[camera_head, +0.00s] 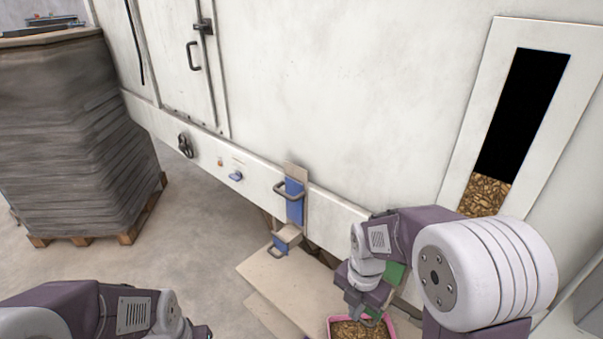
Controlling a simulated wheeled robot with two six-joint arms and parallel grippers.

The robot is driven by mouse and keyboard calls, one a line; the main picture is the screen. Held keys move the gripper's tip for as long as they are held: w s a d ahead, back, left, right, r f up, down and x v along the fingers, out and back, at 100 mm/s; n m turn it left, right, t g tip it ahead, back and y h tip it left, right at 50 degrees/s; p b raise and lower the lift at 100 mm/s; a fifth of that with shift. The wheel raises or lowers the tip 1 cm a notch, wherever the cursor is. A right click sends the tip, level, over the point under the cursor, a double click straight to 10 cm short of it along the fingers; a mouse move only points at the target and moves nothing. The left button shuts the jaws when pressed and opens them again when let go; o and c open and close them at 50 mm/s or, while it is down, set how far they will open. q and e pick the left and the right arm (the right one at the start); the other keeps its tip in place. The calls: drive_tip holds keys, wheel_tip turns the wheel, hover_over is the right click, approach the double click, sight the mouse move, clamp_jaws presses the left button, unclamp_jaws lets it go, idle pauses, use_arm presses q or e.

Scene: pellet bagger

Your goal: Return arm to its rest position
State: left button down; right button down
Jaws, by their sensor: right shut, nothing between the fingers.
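My right arm (485,270) comes in from the lower right and bends down in front of the machine. Its right gripper (367,318) points down at a pink-rimmed container (391,327) of brown pellets (350,331). The gripper is shut and empty. I cannot tell whether its tips touch the pellets. My left arm (110,308) lies across the lower left corner, and its gripper is beyond the bottom edge of the picture.
The white bagger (330,90) fills the back, with a window (487,193) showing pellets low down. Blue clamp-like parts (294,205) with handles stick out above a beige platform (262,277). A stack of grey bags (70,130) stands on a pallet at left. Floor between is clear.

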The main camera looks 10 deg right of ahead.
drive_tip(key=s+f+m, duration=0.1)
drive_tip(key=s+m, duration=0.2)
drive_tip(key=m, duration=1)
drive_tip(key=s+f+m+t, duration=0.1)
drive_tip(key=s+m, duration=0.2)
drive_tip(key=m, duration=1)
drive_tip(key=shift+a, duration=0.35)
